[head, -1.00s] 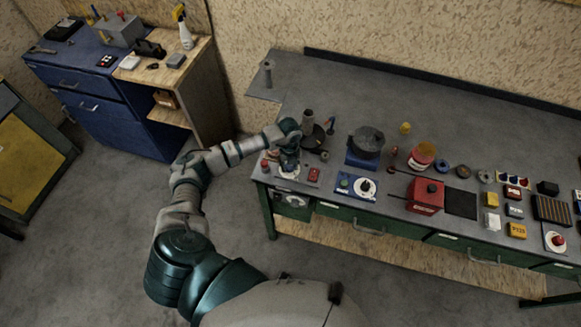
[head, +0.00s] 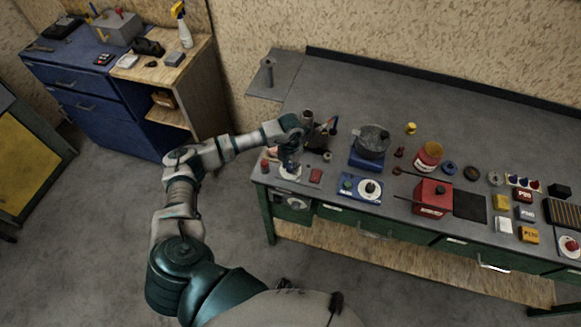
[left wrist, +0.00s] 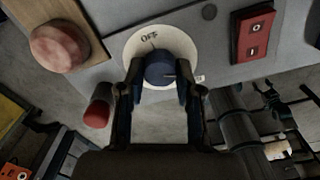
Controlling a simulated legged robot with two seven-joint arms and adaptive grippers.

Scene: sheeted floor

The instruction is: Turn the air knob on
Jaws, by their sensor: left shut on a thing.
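The knob (left wrist: 159,66) is dark blue and sits on a round white dial in the left wrist view. The word OFF shows at the dial's upper left, and a small label, too small to read, is at its right edge. A light line on the knob points right, roughly towards that label. My left gripper (left wrist: 160,86) has one finger on each side of the knob and is shut on it. In the head view my left gripper (head: 289,166) is over the white dial (head: 290,175) at the bench's left front; the knob is hidden there. My right gripper is out of view.
On the bench stand a blue hotplate (head: 365,160), a knob panel (head: 360,187) and a red box (head: 432,196). The bench's back is largely clear.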

